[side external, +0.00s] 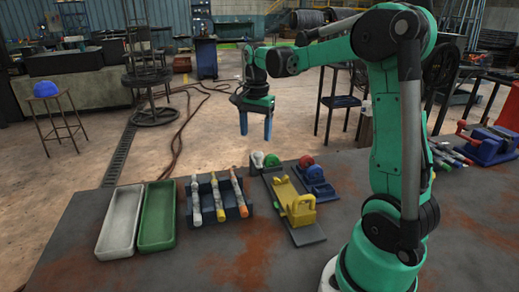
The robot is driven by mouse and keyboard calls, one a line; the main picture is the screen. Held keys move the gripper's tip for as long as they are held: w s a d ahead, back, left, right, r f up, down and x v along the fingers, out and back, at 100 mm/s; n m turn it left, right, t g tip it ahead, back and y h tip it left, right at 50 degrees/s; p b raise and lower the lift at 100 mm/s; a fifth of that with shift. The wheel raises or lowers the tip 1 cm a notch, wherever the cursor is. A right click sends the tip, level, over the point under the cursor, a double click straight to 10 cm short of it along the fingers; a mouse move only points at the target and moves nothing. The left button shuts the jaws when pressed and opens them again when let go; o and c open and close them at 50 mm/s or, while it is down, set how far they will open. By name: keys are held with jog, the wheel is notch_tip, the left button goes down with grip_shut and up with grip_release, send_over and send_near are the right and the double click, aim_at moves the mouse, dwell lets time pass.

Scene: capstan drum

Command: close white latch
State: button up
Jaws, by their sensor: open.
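My gripper (255,124) hangs above the far edge of the table, its two blue fingers apart and pointing down with nothing between them. A small white rounded part (258,159) stands at the table's far edge, below the gripper and apart from it. It may be the white latch, but it is too small to tell its shape or whether it is open. A green rounded part (272,160) and a red one (306,162) stand beside it. A yellow clamp-like device (292,202) lies nearer on a grey plate.
A white tray (105,254), a green tray (142,245) and a blue rack (182,213) with three marker-like sticks stand on the left. A blue device (318,186) sits behind the yellow one. The table's front left (150,275) is clear. More tools lie at the far right.

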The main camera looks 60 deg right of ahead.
aim_at(259, 152)
jog(key=shift+d+f+m, duration=0.2)
jog(key=shift+d+m, duration=0.2)
jog(key=shift+d, duration=0.1)
jog(key=shift+d+f, duration=0.15)
jog(key=shift+f, duration=2.7)
jog(key=shift+c, duration=0.2)
grip_shut()
